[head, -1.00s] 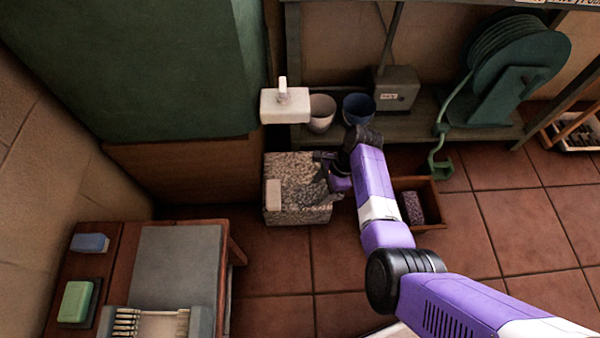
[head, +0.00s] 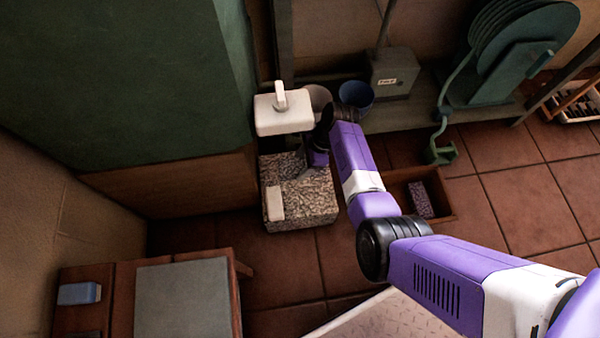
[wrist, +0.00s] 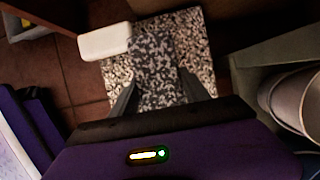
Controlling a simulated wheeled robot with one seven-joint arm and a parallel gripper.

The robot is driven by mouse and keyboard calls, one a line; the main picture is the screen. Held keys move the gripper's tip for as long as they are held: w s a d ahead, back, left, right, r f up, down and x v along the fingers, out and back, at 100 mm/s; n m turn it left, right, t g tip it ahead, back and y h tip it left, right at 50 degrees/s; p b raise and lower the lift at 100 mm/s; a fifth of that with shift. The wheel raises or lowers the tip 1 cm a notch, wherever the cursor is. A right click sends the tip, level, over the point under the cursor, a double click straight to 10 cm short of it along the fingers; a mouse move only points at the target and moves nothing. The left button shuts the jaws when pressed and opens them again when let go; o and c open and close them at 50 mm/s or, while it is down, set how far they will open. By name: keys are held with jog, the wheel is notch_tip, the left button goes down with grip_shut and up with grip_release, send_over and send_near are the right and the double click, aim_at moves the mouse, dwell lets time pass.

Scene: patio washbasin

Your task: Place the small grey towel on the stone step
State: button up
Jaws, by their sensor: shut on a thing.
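The stone step (head: 305,213) is a speckled grey block on the floor, left of centre in the head view. It also fills the upper middle of the wrist view (wrist: 195,45). My gripper (wrist: 155,98) is shut on a darker grey speckled piece, the small grey towel (wrist: 158,62), which shows between the fingers over the step. I cannot tell whether the towel touches the step. In the head view my gripper (head: 306,172) is at the step's back right part, and my arm and fingers mostly hide the towel.
A pale block (head: 274,204) lies on the step's front left part. A blue bucket (head: 356,97) stands behind my wrist. A wooden box (head: 437,192) with a purple speckled block (head: 421,198) lies right.

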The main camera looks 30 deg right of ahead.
jog(key=shift+f+b, duration=1.55)
jog(key=shift+f, duration=1.35)
jog(key=shift+f, duration=0.15)
jog(key=o, duration=1.5)
jog(key=shift+o, duration=0.2)
jog(key=p+v, duration=0.6)
jog(key=v, duration=0.6)
jog(key=shift+p, duration=0.4)
jog(key=shift+d, duration=0.1)
